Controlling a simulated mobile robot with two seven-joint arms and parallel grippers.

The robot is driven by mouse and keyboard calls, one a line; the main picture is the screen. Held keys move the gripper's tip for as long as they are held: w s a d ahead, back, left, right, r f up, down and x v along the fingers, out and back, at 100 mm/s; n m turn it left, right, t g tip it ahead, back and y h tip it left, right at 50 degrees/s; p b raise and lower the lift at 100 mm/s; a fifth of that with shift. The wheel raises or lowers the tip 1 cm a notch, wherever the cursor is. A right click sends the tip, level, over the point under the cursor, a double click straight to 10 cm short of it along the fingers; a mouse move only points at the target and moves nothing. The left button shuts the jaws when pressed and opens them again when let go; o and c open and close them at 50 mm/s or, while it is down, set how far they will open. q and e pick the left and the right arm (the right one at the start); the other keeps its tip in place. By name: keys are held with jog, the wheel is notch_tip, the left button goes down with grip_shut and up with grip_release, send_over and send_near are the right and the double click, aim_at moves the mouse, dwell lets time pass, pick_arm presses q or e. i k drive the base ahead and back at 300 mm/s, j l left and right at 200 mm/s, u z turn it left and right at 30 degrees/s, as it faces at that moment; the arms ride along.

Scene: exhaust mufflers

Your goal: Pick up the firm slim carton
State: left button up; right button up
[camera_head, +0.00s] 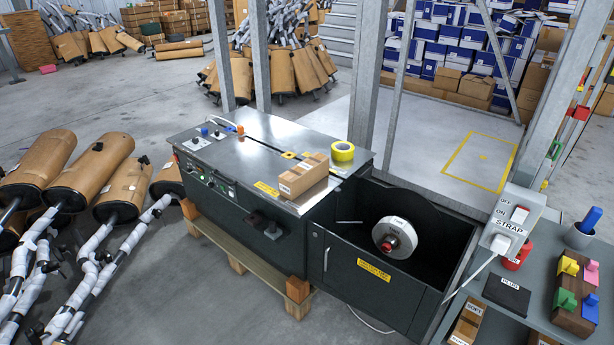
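A brown cardboard carton (304,175) with a small white label lies on the metal top of the black strapping machine (245,175). Its label is too small to read surely. At the lower right, a brown carton (468,322) lies on the grey shelf unit, with a white label that seems to read SOFT. Another white label shows at its near end, cut by the picture's bottom edge. A further brown piece (544,339) is mostly cut off there. I cannot tell which carton is the firm slim one. Neither of my grippers is in view.
A yellow tape roll (343,152) is beside the carton on the machine. The STRAP switch box (511,220) stands above the shelf's left edge. A black PLUG plate (507,294) and a block with coloured pegs (576,295) rest on the shelf. Wrapped mufflers (90,175) lie left.

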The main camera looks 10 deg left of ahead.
aim_at(294, 182)
jog(key=i+u, duration=0.2)
jog(key=u, duration=0.15)
jog(key=i+u, duration=0.2)
jog(key=u, duration=0.2)
jog(key=i+l+u, duration=0.15)
jog(key=u, duration=0.2)
